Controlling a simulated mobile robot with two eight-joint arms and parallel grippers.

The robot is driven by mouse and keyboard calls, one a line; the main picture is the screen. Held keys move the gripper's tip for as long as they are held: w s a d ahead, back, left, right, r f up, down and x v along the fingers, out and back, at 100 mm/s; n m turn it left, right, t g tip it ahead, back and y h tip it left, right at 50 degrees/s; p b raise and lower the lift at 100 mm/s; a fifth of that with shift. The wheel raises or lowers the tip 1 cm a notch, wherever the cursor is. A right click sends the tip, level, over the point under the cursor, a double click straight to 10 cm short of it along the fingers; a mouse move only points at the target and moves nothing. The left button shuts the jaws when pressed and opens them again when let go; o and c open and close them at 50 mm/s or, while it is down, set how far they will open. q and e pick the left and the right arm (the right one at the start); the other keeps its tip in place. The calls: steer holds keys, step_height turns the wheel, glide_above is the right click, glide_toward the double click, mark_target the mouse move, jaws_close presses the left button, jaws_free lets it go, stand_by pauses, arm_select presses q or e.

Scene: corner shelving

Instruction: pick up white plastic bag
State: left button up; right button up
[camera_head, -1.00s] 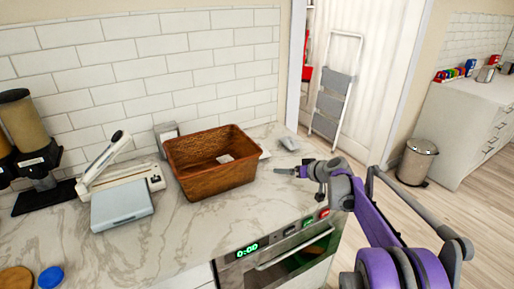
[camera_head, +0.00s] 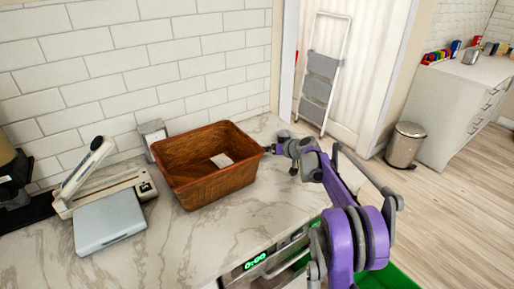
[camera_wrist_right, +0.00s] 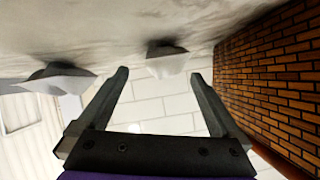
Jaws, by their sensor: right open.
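My right gripper (camera_head: 268,149) is at the right side of the brown basket, low over the counter. In the right wrist view my right gripper (camera_wrist_right: 158,76) is open and empty, its two fingers apart. A small whitish crumpled thing (camera_wrist_right: 167,66), perhaps the white plastic bag, sits on the counter beyond the fingertips, between them in that view. A second grey-white thing (camera_wrist_right: 55,80) lies farther left there. I cannot tell for certain which is the bag. In the head view my gripper and arm largely hide that spot. My left gripper is not in view.
The woven brown basket (camera_head: 205,185) stands close beside my right gripper, with a small white item (camera_head: 221,160) inside. Left of it are a grey scale-like device (camera_head: 110,222) and a white lever device (camera_head: 140,190). The tiled wall (camera_head: 170,60) is behind. The counter front is clear.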

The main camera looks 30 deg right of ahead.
steer(key=x, duration=0.4)
steer(key=shift+w+a, duration=0.25)
steer(key=shift+w, duration=0.1)
